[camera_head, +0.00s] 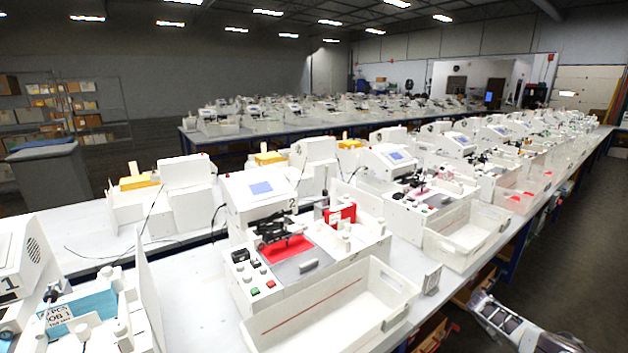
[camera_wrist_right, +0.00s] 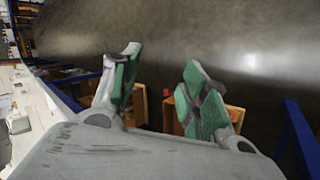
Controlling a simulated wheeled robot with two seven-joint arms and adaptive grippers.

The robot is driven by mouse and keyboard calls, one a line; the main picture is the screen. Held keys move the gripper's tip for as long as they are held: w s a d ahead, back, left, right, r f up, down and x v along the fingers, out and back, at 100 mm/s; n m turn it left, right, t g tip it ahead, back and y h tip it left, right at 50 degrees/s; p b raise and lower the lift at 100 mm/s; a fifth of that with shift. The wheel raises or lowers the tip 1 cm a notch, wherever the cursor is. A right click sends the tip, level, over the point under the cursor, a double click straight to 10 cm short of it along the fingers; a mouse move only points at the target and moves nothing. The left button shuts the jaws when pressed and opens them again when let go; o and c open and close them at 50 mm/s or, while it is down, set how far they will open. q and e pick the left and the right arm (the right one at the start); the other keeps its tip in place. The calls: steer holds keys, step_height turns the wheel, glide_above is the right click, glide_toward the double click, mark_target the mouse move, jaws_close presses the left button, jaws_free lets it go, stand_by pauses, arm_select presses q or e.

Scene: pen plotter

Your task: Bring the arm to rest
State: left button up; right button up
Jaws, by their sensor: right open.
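My right arm comes in at the bottom right of the head view, low beside the table's front edge. Its gripper (camera_head: 484,301) hangs in the aisle side, to the right of the white bin and apart from it. In the right wrist view my right gripper (camera_wrist_right: 162,88) is open, with green-padded fingers spread and nothing between them. The plotter marked 2 (camera_head: 262,192) stands on the table with a red sheet (camera_head: 288,248) on its bed. My left gripper is in neither view.
An empty-looking white bin (camera_head: 385,325) stands in front of plotter 2, and another bin (camera_head: 470,247) stands farther right. The table's blue frame (camera_head: 514,250) and brown boxes under it are close to my right gripper. The grey floor (camera_head: 572,240) at the right is open.

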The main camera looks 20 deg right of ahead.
steer(key=s+d+f+n+t+h, duration=0.15)
steer(key=s+f+n, duration=0.25)
steer(key=s, duration=0.6)
steer(key=s+d+f+n+t, duration=0.2)
steer(key=s+d+f+n, duration=0.15)
steer(key=s, duration=0.65)
steer(key=s+a+f+y, duration=0.35)
steer(key=a+f, duration=0.85)
steer(key=a, duration=0.4)
steer(key=s+a+f+y, duration=0.2)
steer(key=s+a+f, duration=0.2)
steer(key=a+f, duration=1)
steer(key=s+a+f+m+y, duration=0.1)
steer(key=a+f+y, duration=0.1)
steer(key=a, duration=1.7)
steer(key=s+a+f+m+y, duration=0.1)
steer(key=a+f+y, duration=0.1)
steer(key=a, duration=1.8)
steer(key=shift+f+m+g, duration=0.35)
steer(key=shift+f+g, duration=0.1)
steer(key=shift+f, duration=0.25)
steer(key=shift+o, duration=0.2)
